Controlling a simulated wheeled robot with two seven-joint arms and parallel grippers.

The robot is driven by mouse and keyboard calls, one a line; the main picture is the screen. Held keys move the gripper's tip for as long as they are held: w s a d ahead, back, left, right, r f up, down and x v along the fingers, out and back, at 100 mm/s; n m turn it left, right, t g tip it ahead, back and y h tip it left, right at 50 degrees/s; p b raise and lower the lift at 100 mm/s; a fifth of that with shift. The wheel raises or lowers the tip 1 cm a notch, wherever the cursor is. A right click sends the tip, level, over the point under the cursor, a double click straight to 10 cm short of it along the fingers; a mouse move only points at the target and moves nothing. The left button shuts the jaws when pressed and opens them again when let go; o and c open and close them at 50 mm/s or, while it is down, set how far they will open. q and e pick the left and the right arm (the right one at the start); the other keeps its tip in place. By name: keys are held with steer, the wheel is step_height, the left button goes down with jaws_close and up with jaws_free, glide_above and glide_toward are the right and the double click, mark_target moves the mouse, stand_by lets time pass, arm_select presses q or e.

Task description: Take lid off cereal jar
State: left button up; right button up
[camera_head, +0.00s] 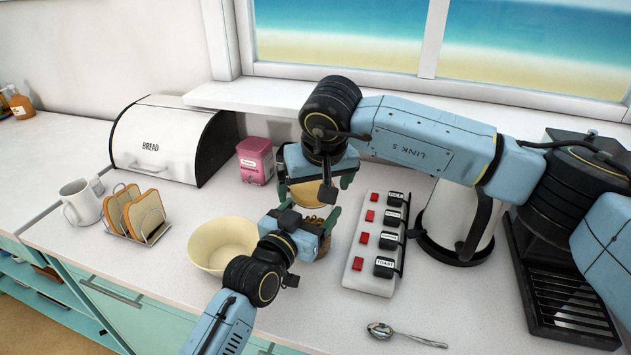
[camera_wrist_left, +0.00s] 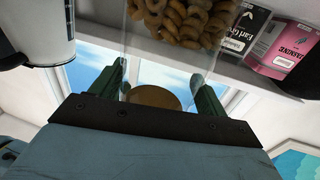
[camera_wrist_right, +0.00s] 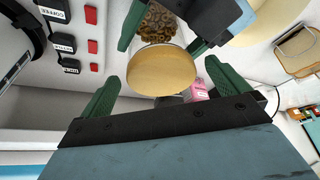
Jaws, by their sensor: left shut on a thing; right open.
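The cereal jar is clear, with ring-shaped cereal inside, and stands on the counter. In the head view its body (camera_head: 325,245) is mostly hidden behind my left gripper (camera_head: 308,208). That gripper is shut on the jar, and its fingers show on both sides of the glass in the left wrist view (camera_wrist_left: 158,85). The round, tan lid (camera_head: 304,193) sits on the jar. It also shows in the right wrist view (camera_wrist_right: 160,72) and the left wrist view (camera_wrist_left: 153,97). My right gripper (camera_head: 318,180) is open above the jar, fingertips on either side of the lid; contact is unclear.
A cream bowl (camera_head: 208,262) stands just left of the jar, and a toast rack (camera_head: 160,236) farther left. A switch panel (camera_head: 368,278) and white kettle (camera_head: 435,210) are close on the right. A pink tin (camera_head: 256,165) and bread bin (camera_head: 160,158) stand behind. A spoon (camera_head: 400,334) lies in front.

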mark_target(315, 190)
steer(key=c, duration=1.1)
steer(key=shift+c, duration=0.2)
steer(key=shift+r, duration=0.15)
arm_select(q)
steer(key=shift+f, duration=0.2)
arm_select(e)
steer(key=shift+r, duration=1)
arm_select(q)
steer(key=shift+r, duration=0.1)
arm_select(e)
steer(key=shift+r, duration=2)
arm_select(q)
steer(key=o, duration=1.5)
steer(key=shift+r, duration=0.1)
steer(key=shift+c, duration=0.2)
